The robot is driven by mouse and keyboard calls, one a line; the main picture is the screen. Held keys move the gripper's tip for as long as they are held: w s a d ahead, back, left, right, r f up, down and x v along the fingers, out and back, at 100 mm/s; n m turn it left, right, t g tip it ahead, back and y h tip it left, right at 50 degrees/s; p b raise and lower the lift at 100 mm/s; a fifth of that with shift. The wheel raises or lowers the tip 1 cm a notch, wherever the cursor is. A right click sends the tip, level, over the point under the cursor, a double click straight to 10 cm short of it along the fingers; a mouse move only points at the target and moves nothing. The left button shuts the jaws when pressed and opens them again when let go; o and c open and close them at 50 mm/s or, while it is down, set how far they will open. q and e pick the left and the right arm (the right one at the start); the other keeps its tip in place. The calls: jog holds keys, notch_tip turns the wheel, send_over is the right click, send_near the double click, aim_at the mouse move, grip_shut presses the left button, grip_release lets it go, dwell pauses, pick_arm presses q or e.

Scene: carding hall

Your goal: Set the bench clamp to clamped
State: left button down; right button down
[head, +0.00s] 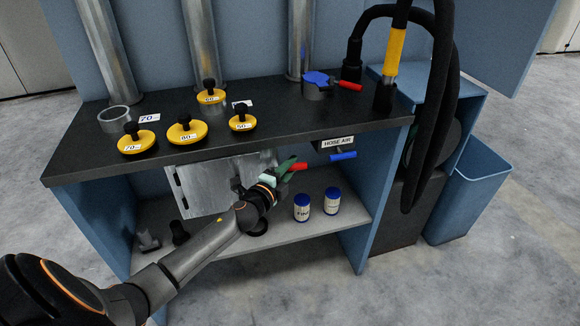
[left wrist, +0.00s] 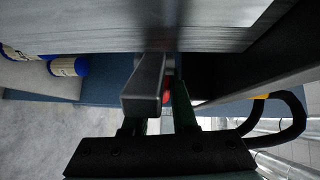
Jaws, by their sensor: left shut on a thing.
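A red-ended handle (head: 298,166) shows just under the front edge of the dark bench (head: 365,124). I take it for the bench clamp's lever; the clamp's body is hidden from me. My left gripper (head: 277,173), with green fingers, reaches in below the bench edge and is shut on the handle. In the left wrist view a bit of red handle (left wrist: 168,88) shows between a grey bar (left wrist: 146,88) and a green finger. The bar partly hides the grip. My right gripper is not in view.
A grey metal panel (head: 205,188) hangs under the bench, left of the gripper. Two blue-capped jars (head: 302,207) stand on the lower shelf. A blue-handled air valve (head: 343,156) is to the right. Yellow discs (head: 187,132) and a blue tool with red handle (head: 318,78) lie on top.

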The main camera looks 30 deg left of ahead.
pick_arm(q)
jog(key=c, duration=0.7)
grip_release()
jog(key=s+r, duration=0.1)
jog(key=s, duration=1.1)
jog(key=shift+s+d+p, duration=0.25)
jog(key=shift+d+p, duration=0.2)
